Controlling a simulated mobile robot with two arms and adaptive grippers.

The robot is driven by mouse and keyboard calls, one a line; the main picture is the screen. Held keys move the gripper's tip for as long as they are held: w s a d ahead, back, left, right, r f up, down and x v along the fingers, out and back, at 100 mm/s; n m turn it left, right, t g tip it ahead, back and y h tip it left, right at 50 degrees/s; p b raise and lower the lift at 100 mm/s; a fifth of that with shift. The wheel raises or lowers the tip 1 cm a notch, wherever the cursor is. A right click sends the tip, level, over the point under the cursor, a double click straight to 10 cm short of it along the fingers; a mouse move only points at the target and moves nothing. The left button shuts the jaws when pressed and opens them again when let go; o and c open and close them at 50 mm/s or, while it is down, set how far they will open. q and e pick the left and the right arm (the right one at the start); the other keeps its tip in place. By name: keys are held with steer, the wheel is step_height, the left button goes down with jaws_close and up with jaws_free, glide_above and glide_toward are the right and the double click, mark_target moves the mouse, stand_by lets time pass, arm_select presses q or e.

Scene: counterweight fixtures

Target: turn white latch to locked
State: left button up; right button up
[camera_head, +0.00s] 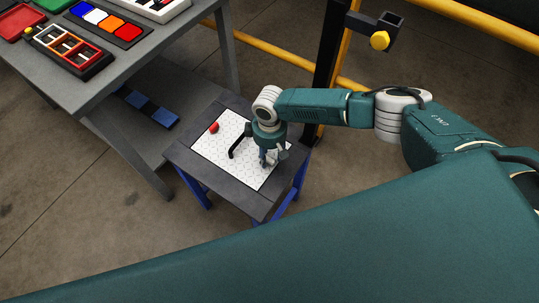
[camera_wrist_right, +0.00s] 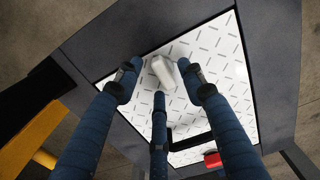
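The white latch (camera_wrist_right: 163,72) shows in the right wrist view as a small pale block on the white patterned plate (camera_wrist_right: 215,50). My right gripper (camera_wrist_right: 160,78) has its three blue fingers spread around the latch, with a gap at the left finger; contact at the right finger cannot be told. In the head view my right gripper (camera_head: 268,160) points down over the right part of the plate (camera_head: 210,150), and it hides the latch there. My left gripper is not in view.
A black handle (camera_head: 238,148) and a red knob (camera_head: 214,128) sit on the plate, left of my right gripper. The plate lies in a dark-topped stand (camera_head: 188,165) with blue legs. A grey table (camera_head: 110,80) with coloured trays stands at the upper left.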

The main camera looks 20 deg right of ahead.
steer(key=shift+f, duration=0.25)
jaws_close()
